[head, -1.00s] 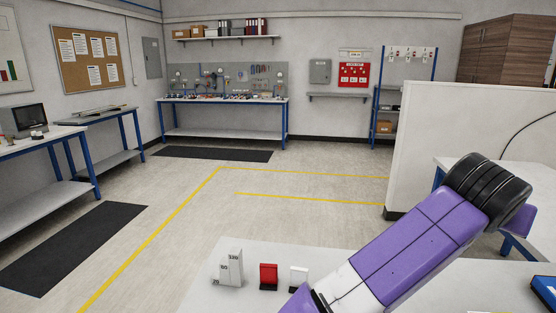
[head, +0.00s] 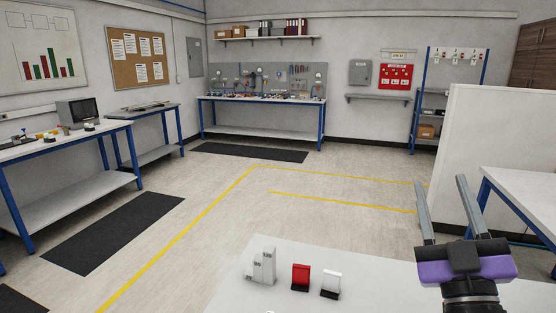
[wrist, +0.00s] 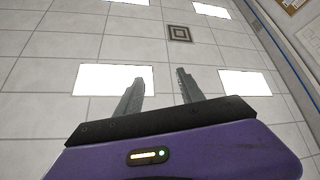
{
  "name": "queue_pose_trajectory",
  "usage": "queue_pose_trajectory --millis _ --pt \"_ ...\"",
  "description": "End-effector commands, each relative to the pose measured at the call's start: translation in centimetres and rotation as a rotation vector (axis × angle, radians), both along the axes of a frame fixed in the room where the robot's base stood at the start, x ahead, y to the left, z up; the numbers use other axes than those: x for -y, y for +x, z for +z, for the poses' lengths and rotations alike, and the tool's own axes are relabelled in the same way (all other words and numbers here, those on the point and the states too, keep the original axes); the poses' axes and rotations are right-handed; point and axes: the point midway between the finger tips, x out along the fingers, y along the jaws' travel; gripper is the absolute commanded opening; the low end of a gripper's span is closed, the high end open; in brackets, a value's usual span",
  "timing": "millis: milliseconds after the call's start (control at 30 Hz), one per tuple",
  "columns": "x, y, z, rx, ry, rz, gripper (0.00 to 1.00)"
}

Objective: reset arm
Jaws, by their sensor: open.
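My gripper (head: 443,210) is at the lower right of the head view, above the right part of the near white table (head: 225,290). Its two grey fingers point upward and stand apart, with nothing between them. In the wrist view my gripper (wrist: 158,90) shows the same two spread fingers against the ceiling, which has square tiles and bright light panels. The purple wrist housing fills the bottom of that view.
On the near table stand a grey stepped block (head: 262,266), a red item (head: 300,276) and a white item (head: 331,283). A white partition (head: 490,150) and another table (head: 525,190) are at the right. Workbenches line the left and back.

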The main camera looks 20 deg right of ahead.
Motion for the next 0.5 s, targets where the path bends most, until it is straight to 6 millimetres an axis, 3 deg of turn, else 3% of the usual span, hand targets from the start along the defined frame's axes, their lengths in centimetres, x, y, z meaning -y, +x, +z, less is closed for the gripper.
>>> queue_pose_trajectory --millis 33,267,500 --pt "-1.4 -0.4 -1.9 -0.028 -0.01 0.052 0.45" --pt "-7.0 -3.5 -9.2 -0.127 0.025 0.28 0.45" --pt "-11.1 -9.0 -16.6 -0.257 0.155 0.45 0.45"
